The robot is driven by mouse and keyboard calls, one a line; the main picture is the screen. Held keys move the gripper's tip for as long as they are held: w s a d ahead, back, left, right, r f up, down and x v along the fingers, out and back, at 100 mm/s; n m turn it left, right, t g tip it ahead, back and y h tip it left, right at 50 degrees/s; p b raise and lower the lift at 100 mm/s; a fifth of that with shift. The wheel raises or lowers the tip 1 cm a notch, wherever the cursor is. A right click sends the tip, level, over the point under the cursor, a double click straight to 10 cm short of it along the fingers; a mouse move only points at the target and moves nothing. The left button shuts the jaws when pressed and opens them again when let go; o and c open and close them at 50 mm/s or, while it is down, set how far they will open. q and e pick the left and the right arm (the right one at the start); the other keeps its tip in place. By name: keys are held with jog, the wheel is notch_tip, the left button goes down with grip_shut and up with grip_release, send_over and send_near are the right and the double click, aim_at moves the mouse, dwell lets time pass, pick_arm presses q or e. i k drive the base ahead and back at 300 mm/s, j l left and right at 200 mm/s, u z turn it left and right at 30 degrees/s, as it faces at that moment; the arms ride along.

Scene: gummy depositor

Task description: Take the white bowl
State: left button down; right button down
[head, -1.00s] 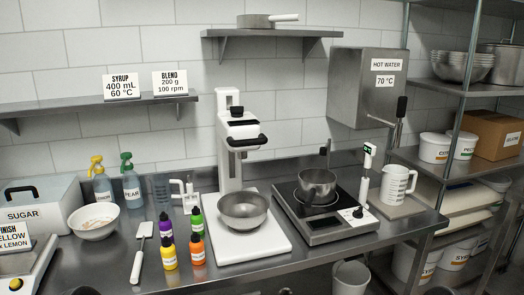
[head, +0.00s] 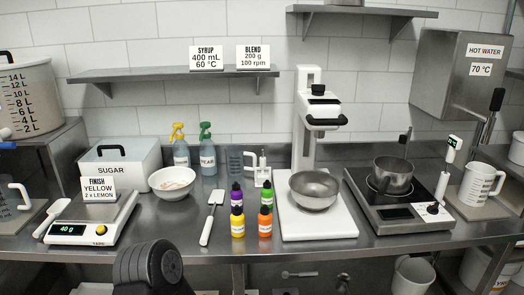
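The white bowl (head: 172,184) stands upright on the steel counter in the head view, left of the middle. Something pale shows inside it, too small to name. It sits just right of the white sugar box and in front of the spray bottles. A dark, ribbed part of my own arm rises at the bottom edge, below and left of the bowl and apart from it. No fingertips of my left or right gripper show.
The sugar box (head: 121,163), yellow-topped bottle (head: 180,152) and green-topped bottle (head: 207,157) stand close around the bowl. A scale (head: 93,221) is front left. The counter directly before the bowl is clear.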

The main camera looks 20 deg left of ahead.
aim_at(174, 183)
jog(key=j+z, duration=0.2)
jog(key=j, duration=0.3)
jog(key=j+z, duration=0.25)
jog(key=j, duration=0.25)
jog(key=k+j+z, duration=0.2)
jog(key=j, duration=0.3)
jog(key=i, duration=0.05)
